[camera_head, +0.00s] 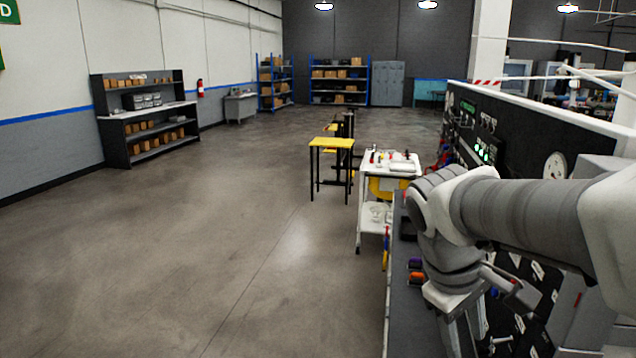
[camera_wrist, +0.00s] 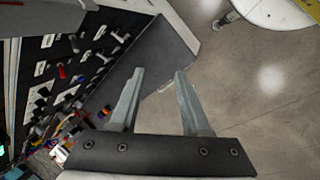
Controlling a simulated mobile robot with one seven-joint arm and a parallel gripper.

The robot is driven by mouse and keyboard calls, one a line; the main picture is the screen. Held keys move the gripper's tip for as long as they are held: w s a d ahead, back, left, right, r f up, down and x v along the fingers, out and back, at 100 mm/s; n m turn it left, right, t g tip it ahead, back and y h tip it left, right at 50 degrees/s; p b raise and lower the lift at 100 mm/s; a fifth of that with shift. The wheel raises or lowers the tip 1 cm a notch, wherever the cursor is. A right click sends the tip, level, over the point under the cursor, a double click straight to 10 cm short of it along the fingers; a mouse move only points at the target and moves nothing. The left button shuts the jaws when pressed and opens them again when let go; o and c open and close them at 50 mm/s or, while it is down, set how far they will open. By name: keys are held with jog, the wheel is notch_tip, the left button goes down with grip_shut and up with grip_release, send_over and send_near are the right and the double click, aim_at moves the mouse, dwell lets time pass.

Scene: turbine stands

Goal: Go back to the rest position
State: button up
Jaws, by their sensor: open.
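My gripper (camera_wrist: 160,85) shows in the wrist view with its two grey fingers apart and nothing between them. Beyond the fingertips are a dark grey surface (camera_wrist: 165,55) and bare floor. In the head view my arm reaches in from the right and bends down over a dark workbench (camera_head: 408,318). The gripper's fingers cannot be made out clearly there.
A black panel (camera_head: 520,135) with gauges and green lights stands along the right, close to my arm. A white cart (camera_head: 365,200) and a yellow-topped stand (camera_head: 332,142) are ahead. Shelves (camera_head: 150,115) line the left wall. The floor (camera_head: 200,250) at left is clear.

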jog(key=s+a+m+t+y, duration=0.3)
jog(key=s+a+m+t, duration=0.1)
jog(key=s+a+m, duration=0.1)
jog(key=s+a+f, duration=0.1)
jog(key=s, duration=0.1)
jog(key=shift+s+a+m+t+y+b, duration=0.15)
jog(key=shift+s+m+t+y+b, duration=0.15)
jog(key=shift+y+b, duration=0.1)
dwell(0.6)
